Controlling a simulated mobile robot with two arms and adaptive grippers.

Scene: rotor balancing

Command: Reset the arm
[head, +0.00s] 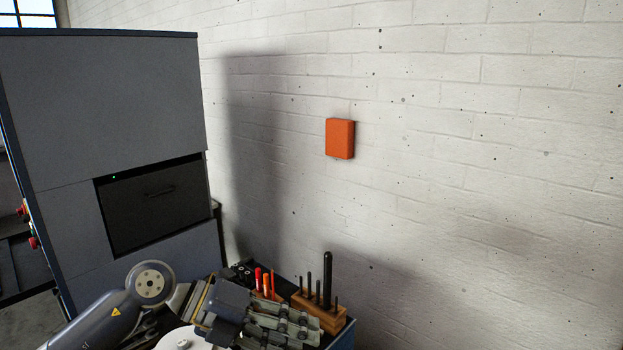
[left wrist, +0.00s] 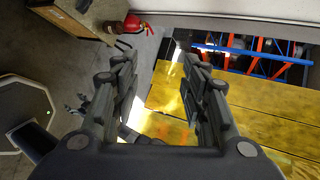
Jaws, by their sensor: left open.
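My left arm comes in from the lower left in the head view. Its gripper (head: 285,325) is at the bottom, in front of the wooden tool block as seen from the head. In the left wrist view the two fingers of the left gripper (left wrist: 157,65) are spread wide apart. Nothing is held between them. Floor and a yellow surface (left wrist: 220,115) show beyond the fingers. My right gripper is in neither view.
A wooden block (head: 325,316) with dark upright tools and red-handled tools (head: 262,280) stand close to the left gripper. A grey cabinet (head: 110,110) stands left. An orange box (head: 340,139) hangs on the wall. The wrist view shows a red extinguisher (left wrist: 133,25) and a blue-and-orange rack (left wrist: 270,72).

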